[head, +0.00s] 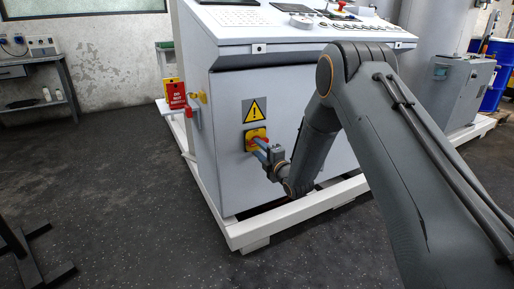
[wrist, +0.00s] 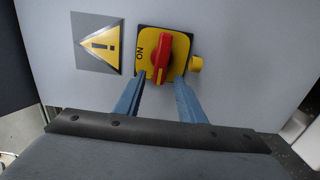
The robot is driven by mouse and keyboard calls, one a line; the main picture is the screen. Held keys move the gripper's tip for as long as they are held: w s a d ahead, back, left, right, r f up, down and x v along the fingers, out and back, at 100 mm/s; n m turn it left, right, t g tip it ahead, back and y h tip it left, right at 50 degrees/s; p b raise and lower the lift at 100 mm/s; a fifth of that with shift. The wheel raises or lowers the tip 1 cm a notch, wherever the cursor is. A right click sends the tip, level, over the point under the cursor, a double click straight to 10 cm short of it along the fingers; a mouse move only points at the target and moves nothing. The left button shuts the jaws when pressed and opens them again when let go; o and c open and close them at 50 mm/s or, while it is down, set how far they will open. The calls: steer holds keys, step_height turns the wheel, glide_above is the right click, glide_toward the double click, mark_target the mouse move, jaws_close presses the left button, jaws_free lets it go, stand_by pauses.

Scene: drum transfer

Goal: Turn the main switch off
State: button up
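The main switch is a red rotary handle (wrist: 163,55) on a yellow plate (wrist: 181,43); in the head view the plate (head: 249,136) is on the cabinet front, below a warning triangle. The wrist view is rolled, so the triangle (wrist: 101,45) appears to the left. The word ON is on the plate's side towards the triangle. The handle lies crosswise to that direction. My gripper (wrist: 160,79) is open, its two blue fingers apart with tips at the plate's near edge, either side of the handle's lower end. Contact cannot be told. The gripper (head: 260,146) also shows in the head view.
A yellow round part (wrist: 196,64) sits beside the plate, close to the right finger. A white base frame (head: 290,218) runs below the cabinet. The floor to the left is mostly clear.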

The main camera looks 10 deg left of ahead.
steer(key=p+v, duration=0.1)
steer(key=v, duration=0.4)
steer(key=shift+s+d, duration=0.15)
steer(key=shift+s, duration=0.1)
steer(key=s+d+r+m+g+h, duration=0.3)
steer(key=s+m+g, duration=0.3)
steer(key=s, duration=1)
steer(key=s+d+r+m+g+h, duration=0.35)
steer(key=s+m, duration=0.35)
steer(key=s, duration=0.9)
steer(key=s+d+r+m+g+h, duration=0.25)
steer(key=s+m+g, duration=0.4)
steer(key=s, duration=1.05)
steer(key=d+r+m+p, duration=0.2)
steer(key=d+r+p, duration=0.6)
steer(key=p, duration=0.4)
steer(key=d+r+m+t+h+p, duration=0.1)
steer(key=d+r+m+p, duration=0.2)
steer(key=d+r+p, duration=0.4)
step_height(320, 180, up, 4)
steer(key=p, duration=0.5)
steer(key=shift+s+d+r+p, duration=0.15)
steer(key=shift+s+d+p, duration=0.15)
steer(key=shift+d, duration=0.05)
